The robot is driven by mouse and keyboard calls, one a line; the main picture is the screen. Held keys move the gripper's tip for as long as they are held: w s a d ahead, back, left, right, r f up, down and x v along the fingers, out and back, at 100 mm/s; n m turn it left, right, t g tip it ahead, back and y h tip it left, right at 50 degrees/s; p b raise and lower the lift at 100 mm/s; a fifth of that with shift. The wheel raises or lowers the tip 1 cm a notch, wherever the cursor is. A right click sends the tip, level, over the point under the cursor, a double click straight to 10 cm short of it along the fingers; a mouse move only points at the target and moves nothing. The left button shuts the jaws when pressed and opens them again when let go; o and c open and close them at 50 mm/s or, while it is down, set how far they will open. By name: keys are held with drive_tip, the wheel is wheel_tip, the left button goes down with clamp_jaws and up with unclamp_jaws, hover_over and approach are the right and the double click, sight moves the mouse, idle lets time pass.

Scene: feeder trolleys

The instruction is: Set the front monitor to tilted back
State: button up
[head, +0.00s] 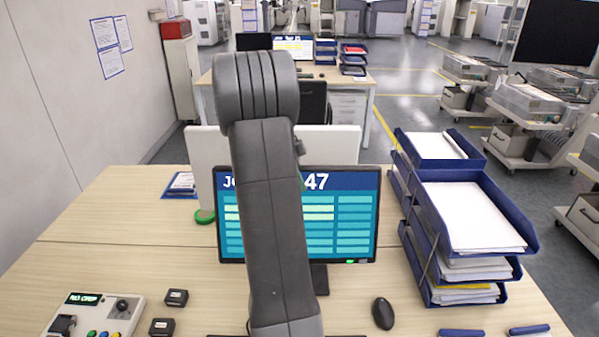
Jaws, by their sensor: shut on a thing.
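The front monitor (345,215) stands on the near desk, with a blue and teal screen facing me and a dark stand below it. My arm crosses in front of it and hides the left-middle part of the screen. The screen looks close to upright, but I cannot tell its exact tilt from this view. My gripper does not show; it is hidden behind my arm, near the monitor's top edge. A small grey part of my wrist shows just right of the arm, above the screen. I cannot see what the jaws touch.
Blue paper trays (470,215) stand close to the monitor's right. A black mouse (383,313) lies in front. A control box (95,315) and two small black blocks sit front left. A white panel (335,143) rises behind the monitor. The desk's left side (110,225) is mostly clear.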

drive_tip(key=shift+w+f, duration=0.15)
drive_tip(key=shift+w, duration=0.05)
drive_tip(key=o, duration=1.1)
drive_tip(key=shift+w+f, duration=0.15)
drive_tip(key=shift+w, duration=0.05)
drive_tip(key=shift+s, duration=0.1)
drive_tip(key=b+v, duration=0.1)
drive_tip(key=v, duration=1.3)
drive_tip(key=shift+d, duration=0.1)
drive_tip(key=shift+f, duration=0.15)
